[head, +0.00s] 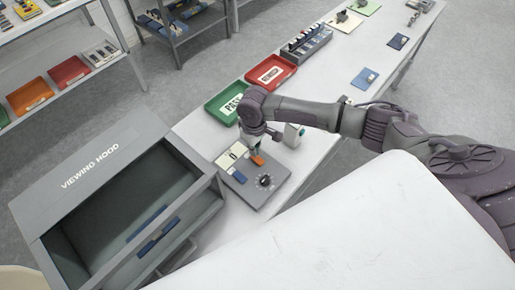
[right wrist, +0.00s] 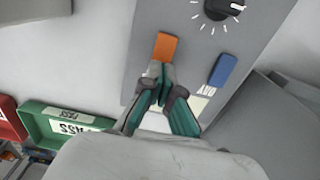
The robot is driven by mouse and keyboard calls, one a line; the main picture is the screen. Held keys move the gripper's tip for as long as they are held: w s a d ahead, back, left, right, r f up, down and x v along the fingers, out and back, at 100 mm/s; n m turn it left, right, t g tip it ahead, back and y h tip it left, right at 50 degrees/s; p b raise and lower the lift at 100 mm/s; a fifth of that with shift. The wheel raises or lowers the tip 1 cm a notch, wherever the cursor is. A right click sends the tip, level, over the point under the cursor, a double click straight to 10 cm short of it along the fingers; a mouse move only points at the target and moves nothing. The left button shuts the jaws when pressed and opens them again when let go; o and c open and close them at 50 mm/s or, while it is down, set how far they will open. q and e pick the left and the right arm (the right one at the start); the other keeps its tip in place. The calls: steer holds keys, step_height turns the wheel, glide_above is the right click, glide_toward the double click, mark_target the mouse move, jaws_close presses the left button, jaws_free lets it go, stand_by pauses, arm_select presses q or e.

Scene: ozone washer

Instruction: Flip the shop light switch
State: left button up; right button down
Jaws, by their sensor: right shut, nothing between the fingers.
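A grey control panel (head: 272,192) lies on the white table, with an orange rocker (head: 257,160), a blue rocker (head: 238,176), a black knob (head: 264,181) and a cream label plate (head: 231,156). No label naming the shop light is readable. My right gripper (head: 251,148) points down over the panel, shut and empty. In the right wrist view my right gripper (right wrist: 158,76) has its tips right at the near end of the orange rocker (right wrist: 165,48); I cannot tell whether they touch. The blue rocker (right wrist: 223,70) is to the right. My left gripper is not in view.
A grey viewing hood (head: 95,180) stands left of the panel. A green PASS tray (head: 213,107) and a red tray (head: 285,81) lie behind my right gripper. Shelves are at the upper left.

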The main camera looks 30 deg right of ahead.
steer(key=shift+f+b, duration=0.6)
steer(key=shift+f, duration=0.6)
stand_by(0.6)
steer(key=shift+r, duration=0.1)
step_height(320, 180, up, 7)
steer(key=p, duration=0.8)
stand_by(0.3)
